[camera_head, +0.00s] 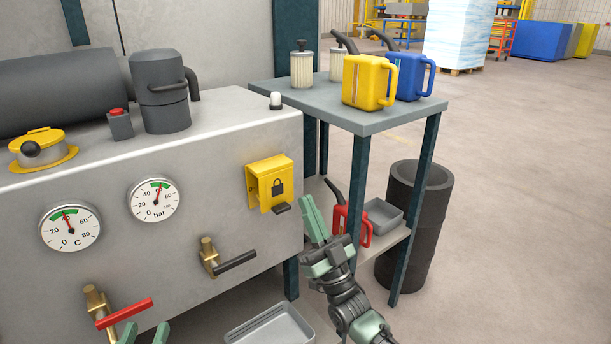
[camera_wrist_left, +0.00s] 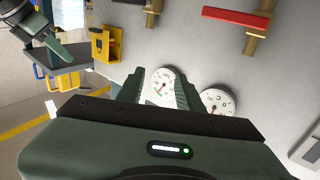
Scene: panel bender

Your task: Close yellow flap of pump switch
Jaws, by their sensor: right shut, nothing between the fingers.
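The pump switch is a yellow box (camera_head: 276,186) with a padlock mark, on the right end of the grey machine's front. A small dark tab (camera_head: 281,208) sticks out at its lower edge. I cannot tell clearly how far its flap stands open. The box also shows in the left wrist view (camera_wrist_left: 103,44). My right gripper (camera_head: 309,207) is shut and empty, pointing up, just right of and below the box, apparently apart from it. My left gripper (camera_head: 146,333) shows only its fingertips at the bottom edge; in the left wrist view (camera_wrist_left: 160,80) its fingers are apart and empty.
Two gauges (camera_head: 154,200) (camera_head: 70,227), a red-handled valve (camera_head: 124,313) and a black-handled valve (camera_head: 235,262) project from the machine front. A side table (camera_head: 385,122) with yellow and blue cans stands close to the right. A grey tray (camera_head: 270,328) lies below.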

